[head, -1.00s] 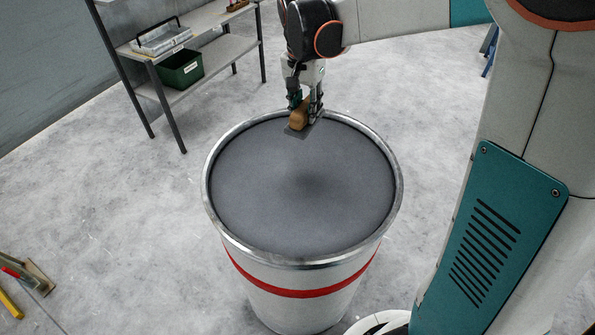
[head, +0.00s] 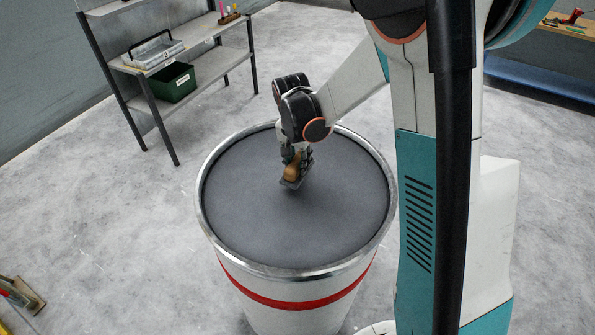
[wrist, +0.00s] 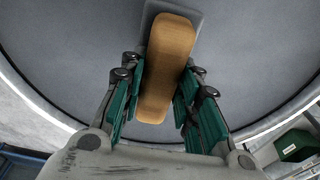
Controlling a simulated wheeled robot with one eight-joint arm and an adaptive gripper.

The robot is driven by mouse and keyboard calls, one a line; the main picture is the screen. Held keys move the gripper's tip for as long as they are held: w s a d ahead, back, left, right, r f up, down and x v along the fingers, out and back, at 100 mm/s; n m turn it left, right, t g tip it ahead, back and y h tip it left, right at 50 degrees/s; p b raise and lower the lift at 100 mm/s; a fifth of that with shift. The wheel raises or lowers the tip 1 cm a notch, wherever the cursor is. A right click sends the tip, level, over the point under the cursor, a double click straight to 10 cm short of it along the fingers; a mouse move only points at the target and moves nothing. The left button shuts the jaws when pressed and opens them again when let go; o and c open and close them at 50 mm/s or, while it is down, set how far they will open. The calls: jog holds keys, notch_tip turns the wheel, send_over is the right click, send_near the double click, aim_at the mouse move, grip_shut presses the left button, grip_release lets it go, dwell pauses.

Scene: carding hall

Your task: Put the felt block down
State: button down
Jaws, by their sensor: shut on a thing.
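The felt block, with a tan wooden handle (head: 291,172) and a flat grey base, is held over the grey top of a large round can, a little behind its middle. It looks tilted in the head view; I cannot tell whether its base touches the surface. My gripper (head: 298,157) is shut on the handle from above. In the wrist view, the handle (wrist: 167,65) lies between the green finger pads of my gripper (wrist: 163,82), with part of the grey base showing beyond it.
The can has a raised metal rim (head: 207,232) and a red band; its grey top is otherwise clear. A bench (head: 565,28) stands back right.

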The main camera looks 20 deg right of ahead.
jog(key=shift+f, duration=2.2)
jog(key=shift+f+b, duration=0.2)
jog(key=shift+b, duration=0.25)
jog(key=c, duration=1.2)
grip_release()
jog(key=shift+r, duration=0.1)
jog(key=shift+p, duration=0.5)
